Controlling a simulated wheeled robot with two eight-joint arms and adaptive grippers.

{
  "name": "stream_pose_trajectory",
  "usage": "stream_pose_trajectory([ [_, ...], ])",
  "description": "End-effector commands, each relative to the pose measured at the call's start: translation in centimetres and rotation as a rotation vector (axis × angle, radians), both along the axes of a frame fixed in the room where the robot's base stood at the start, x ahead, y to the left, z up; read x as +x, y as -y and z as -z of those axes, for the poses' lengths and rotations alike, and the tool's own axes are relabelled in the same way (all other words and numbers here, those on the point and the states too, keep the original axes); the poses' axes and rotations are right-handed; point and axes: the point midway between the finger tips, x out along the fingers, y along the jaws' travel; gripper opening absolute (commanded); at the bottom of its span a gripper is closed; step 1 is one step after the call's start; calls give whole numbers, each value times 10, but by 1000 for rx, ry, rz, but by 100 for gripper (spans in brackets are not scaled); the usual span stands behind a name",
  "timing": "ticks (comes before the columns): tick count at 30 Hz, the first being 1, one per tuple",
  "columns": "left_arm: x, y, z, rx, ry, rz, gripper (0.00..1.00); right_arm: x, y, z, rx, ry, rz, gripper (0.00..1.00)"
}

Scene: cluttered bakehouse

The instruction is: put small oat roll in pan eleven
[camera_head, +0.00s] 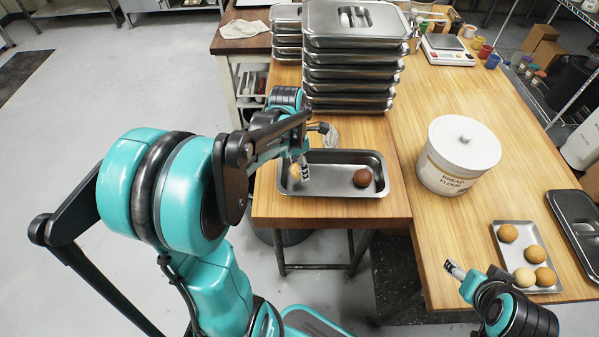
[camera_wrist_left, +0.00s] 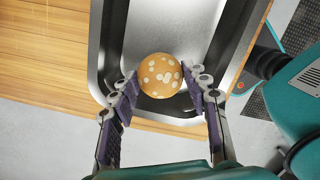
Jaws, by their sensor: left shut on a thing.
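The small oat roll (camera_wrist_left: 161,75) is round and golden with pale flakes. In the left wrist view it sits between the fingertips of my left gripper (camera_wrist_left: 162,88), which is shut on it. In the head view my left gripper (camera_head: 303,170) is at the left end of a shallow steel pan (camera_head: 326,178), and my arm partly hides the roll there. The pan also shows in the left wrist view (camera_wrist_left: 182,28), under the roll; I cannot tell whether the roll touches its floor. A dark brown roll (camera_head: 363,177) lies at the pan's right side. My right gripper (camera_head: 455,269) is over the table's front edge, apart from everything.
A tall stack of lidded steel pans (camera_head: 350,70) stands behind the pan. A white flour tub (camera_head: 457,155) is to the right. A scale (camera_head: 447,50) stands at the back.

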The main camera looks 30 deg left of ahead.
Motion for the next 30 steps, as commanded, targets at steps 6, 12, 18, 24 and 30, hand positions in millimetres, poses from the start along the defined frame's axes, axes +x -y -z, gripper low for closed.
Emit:
stream_pose_trajectory([
  [6,0,0,28,0,0,0,30,0,0,13,0,0,0,63],
  [12,0,0,26,0,0,0,30,0,0,11,0,0,0,63],
  [18,0,0,29,0,0,0,65,0,0,14,0,0,0,63],
  [24,0,0,29,0,0,-1,67,0,0,13,0,0,0,63],
  [30,0,0,23,0,0,-1,67,0,0,9,0,0,0,63],
])
